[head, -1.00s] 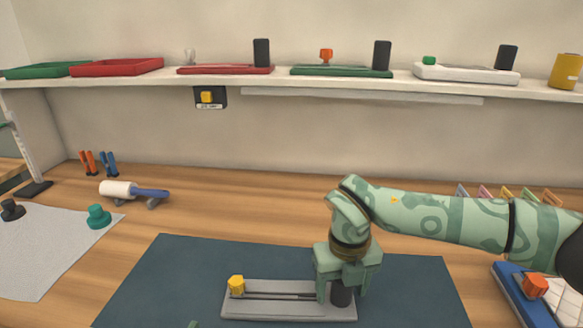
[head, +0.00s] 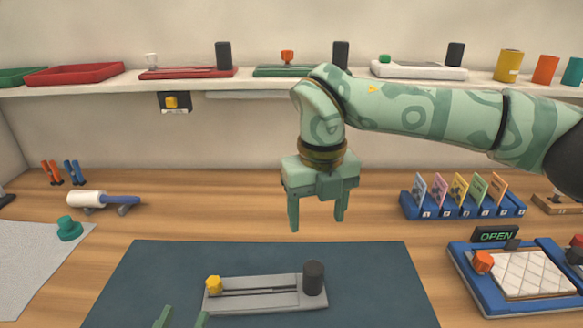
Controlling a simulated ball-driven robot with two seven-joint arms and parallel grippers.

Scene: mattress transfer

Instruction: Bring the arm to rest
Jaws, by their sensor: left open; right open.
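My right arm comes in from the right. Its green gripper (head: 318,222) is open and empty, fingers pointing down, above the dark mat and behind the grey slide fixture (head: 265,305). A black cylinder (head: 314,278) stands on the fixture's right end and a yellow knob (head: 214,285) on its left end. The gripper is apart from both. The tips of my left gripper (head: 181,318) show at the bottom edge, apart from each other, with nothing seen between them. The rest of my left arm is out of view.
The dark mat (head: 130,290) lies under the fixture. A blue tray (head: 465,285) with a quilted pad and orange knob is at right, near an OPEN sign (head: 495,234). A card rack (head: 463,208) stands behind. A shelf (head: 350,82) spans the back. A roller (head: 100,200) lies left.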

